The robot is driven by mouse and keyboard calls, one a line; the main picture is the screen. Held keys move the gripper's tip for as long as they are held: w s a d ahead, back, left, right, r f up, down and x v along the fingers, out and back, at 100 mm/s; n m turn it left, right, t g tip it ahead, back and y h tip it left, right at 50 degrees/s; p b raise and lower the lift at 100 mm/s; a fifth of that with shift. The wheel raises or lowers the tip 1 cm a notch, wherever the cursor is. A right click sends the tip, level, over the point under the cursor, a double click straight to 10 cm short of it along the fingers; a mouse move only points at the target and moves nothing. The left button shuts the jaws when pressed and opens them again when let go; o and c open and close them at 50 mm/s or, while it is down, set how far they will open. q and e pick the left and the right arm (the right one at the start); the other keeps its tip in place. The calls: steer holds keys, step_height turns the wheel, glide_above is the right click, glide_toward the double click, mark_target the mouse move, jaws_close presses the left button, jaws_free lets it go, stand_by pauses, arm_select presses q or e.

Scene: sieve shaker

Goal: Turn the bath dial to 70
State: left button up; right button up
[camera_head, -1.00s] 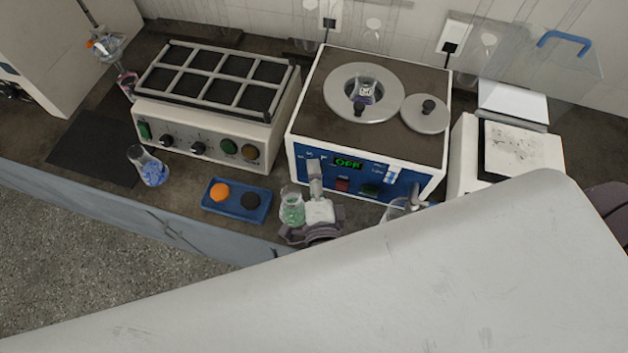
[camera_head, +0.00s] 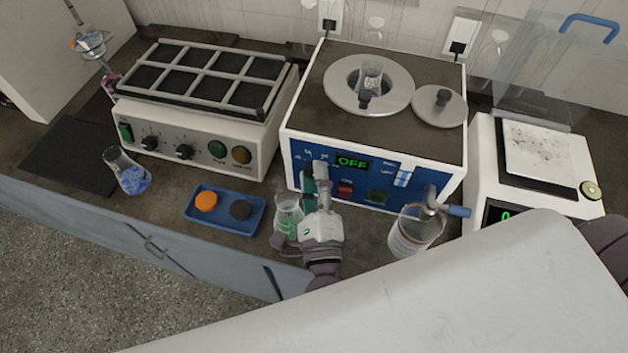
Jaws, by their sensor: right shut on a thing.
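The bath (camera_head: 375,135) is a white box with a dark top and a blue front panel. Its green display (camera_head: 352,162) reads OFF. My right gripper (camera_head: 317,178) is at the left part of this panel, shut on the bath dial. The fingers cover the dial, so its pointer and setting cannot be read; only a few white scale marks show above them. A red switch (camera_head: 345,189) and a dark green switch sit to the right of the fingers. My left gripper is not in view.
A flask of green liquid (camera_head: 288,222) stands close to the left of my right gripper. A glass beaker (camera_head: 407,236) stands right of it. A blue tray (camera_head: 190,211), a flask of blue material (camera_head: 131,177) and a shaker (camera_head: 185,145) are left; a balance (camera_head: 480,160) is right.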

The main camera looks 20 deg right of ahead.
steer(key=shift+f, duration=0.15)
steer(key=o, duration=1.1)
steer(key=shift+o, duration=0.2)
steer(key=shift+s, duration=0.1)
steer(key=v, duration=1.2)
